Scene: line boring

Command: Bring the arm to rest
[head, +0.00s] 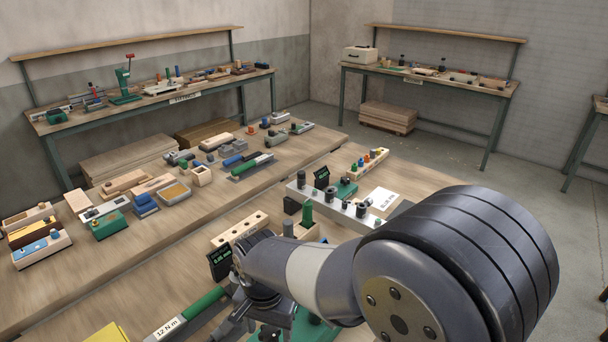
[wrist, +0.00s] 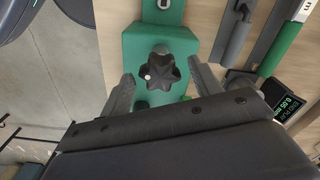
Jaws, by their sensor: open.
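My arm fills the lower right of the head view, reaching over the front bench. In the wrist view my gripper (wrist: 161,76) is open, with one finger on each side of a black star-shaped knob (wrist: 158,70). The knob sits on a green block (wrist: 185,40). I cannot tell whether the fingers touch the knob.
A green-handled wrench marked 12 N m (head: 190,313) and a digital gauge (head: 220,262) lie close to my wrist. A wooden block with holes (head: 240,230) and a grey bored part (head: 335,203) stand behind. Open floor (head: 450,158) lies right of the bench.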

